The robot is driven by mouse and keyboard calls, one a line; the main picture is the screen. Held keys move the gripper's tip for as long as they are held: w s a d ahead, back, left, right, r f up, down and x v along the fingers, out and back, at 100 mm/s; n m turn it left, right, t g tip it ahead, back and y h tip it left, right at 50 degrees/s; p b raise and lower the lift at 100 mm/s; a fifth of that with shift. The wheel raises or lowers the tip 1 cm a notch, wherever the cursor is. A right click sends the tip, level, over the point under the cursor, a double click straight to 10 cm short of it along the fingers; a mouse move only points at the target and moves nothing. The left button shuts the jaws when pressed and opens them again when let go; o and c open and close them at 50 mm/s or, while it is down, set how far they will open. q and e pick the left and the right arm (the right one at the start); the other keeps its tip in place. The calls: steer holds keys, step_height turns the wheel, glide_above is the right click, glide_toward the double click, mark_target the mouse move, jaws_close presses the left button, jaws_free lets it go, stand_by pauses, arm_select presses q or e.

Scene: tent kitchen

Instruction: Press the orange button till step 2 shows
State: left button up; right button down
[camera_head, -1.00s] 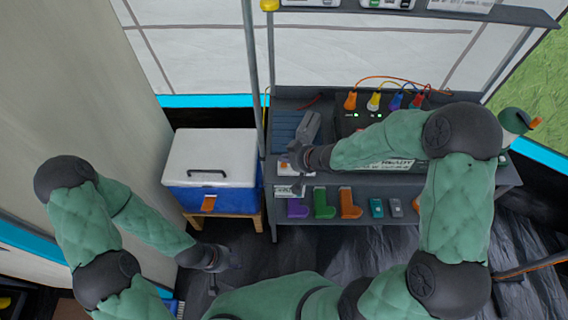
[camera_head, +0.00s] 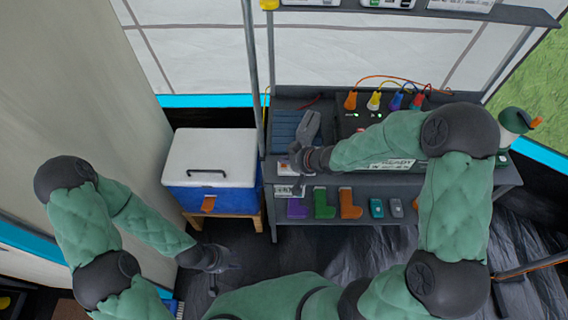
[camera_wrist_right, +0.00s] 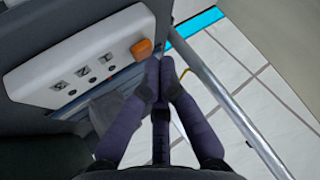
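The orange button (camera_wrist_right: 142,48) sticks out at the upper right end of a white panel (camera_wrist_right: 40,78) in the right wrist view. The panel carries several small dark step marks (camera_wrist_right: 84,72) with small dots below them. One dot looks reddish, but the marks are too small to read surely. My right gripper (camera_wrist_right: 161,64) has its fingertips together, empty, just beside the button; whether they touch it I cannot tell. In the head view the right gripper (camera_head: 307,130) is over the left end of the workbench. My left gripper (camera_head: 228,262) hangs low over the dark floor, fingers unclear.
A blue cooler with a white lid (camera_head: 210,160) stands left of the bench (camera_head: 300,103). A metal post (camera_wrist_right: 225,95) rises close to the right gripper. Cabled plugs (camera_head: 375,100) are at the bench's back, and coloured holders (camera_head: 325,204) sit on the lower shelf.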

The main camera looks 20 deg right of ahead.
mark_target(286, 165)
steer(key=shift+f+b, duration=0.3)
steer(key=shift+f, duration=0.15)
stand_by(0.6)
stand_by(0.4)
steer(key=shift+r+p, duration=0.9)
steer(key=shift+p, duration=0.15)
step_height(286, 165, up, 5)
steer(key=p, duration=0.5)
stand_by(1.7)
